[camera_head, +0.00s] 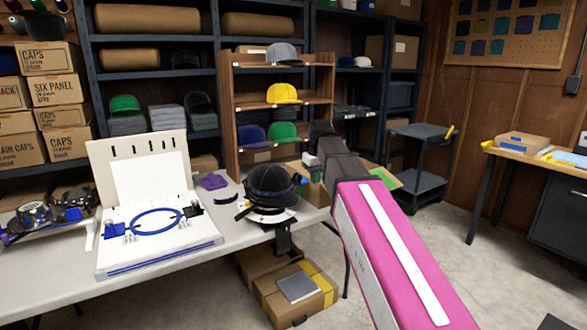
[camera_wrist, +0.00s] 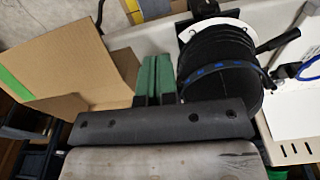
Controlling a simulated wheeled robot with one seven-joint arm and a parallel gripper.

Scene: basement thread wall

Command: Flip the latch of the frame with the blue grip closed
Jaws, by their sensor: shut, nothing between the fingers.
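A black cap (camera_head: 271,185) sits on a round holder with a white rim at the right end of the table. In the wrist view the black cap (camera_wrist: 215,60) carries a dark band with blue marks, and a black lever (camera_wrist: 278,40) sticks out at its side. A blue ring (camera_head: 155,221) with blue blocks lies on a white board at mid-table. Dark metal frames with a blue part (camera_head: 73,214) stand at the far left. I cannot tell which is the blue-grip frame, nor its latch's state. My gripper (camera_wrist: 155,82) has green fingers, shut and empty, beside the cap.
An open cardboard box (camera_wrist: 70,60) lies left of my fingers in the wrist view. Shelves (camera_head: 150,85) with caps stand behind. Boxes (camera_head: 290,290) are on the floor beneath.

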